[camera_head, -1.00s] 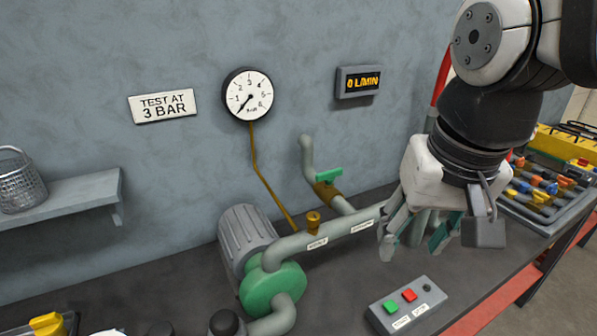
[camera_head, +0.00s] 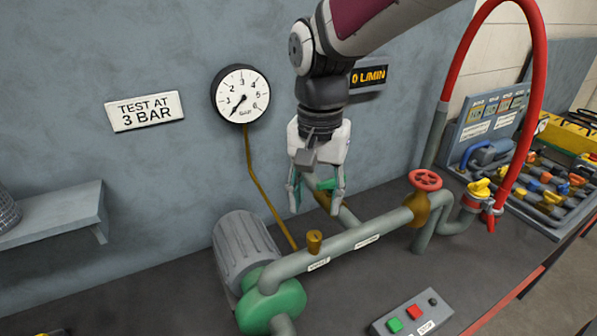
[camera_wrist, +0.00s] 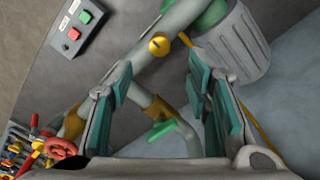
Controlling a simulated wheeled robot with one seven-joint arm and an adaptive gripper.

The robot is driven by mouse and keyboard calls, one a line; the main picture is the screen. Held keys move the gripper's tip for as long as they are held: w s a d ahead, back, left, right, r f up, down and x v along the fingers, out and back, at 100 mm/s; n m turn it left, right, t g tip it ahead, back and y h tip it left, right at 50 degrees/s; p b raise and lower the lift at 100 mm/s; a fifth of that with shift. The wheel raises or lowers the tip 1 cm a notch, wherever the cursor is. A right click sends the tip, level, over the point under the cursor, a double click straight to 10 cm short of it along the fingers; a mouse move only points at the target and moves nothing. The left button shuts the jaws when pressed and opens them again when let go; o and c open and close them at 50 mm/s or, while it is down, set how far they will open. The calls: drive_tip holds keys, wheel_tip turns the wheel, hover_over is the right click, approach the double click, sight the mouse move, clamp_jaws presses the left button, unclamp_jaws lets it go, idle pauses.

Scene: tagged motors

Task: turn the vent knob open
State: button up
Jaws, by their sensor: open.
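A small brass knob (camera_head: 314,241) stands upright on the grey pipe (camera_head: 345,236), near the green pump (camera_head: 272,305); its label is too small to read. I take it as the vent knob. It shows round and yellow in the wrist view (camera_wrist: 159,46), ahead of and between my fingertips. My gripper (camera_head: 316,205) is open, empty and pointing down, above and behind the knob in the head view. It does not touch the knob. A green lever (camera_wrist: 160,131) on a brass valve shows between my fingers and is partly hidden by them in the head view.
A red handwheel (camera_head: 425,180) and a yellow valve (camera_head: 480,190) with a red hose are at right. A button box (camera_head: 412,313) lies in front. The gauge (camera_head: 240,94) needle points near the low end. The display (camera_head: 369,77) reads 0 L/MIN.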

sight(315, 234)
wheel_tip(315, 234, down, 8)
drive_tip(key=shift+f, duration=0.15)
idle(0.3)
clamp_jaws()
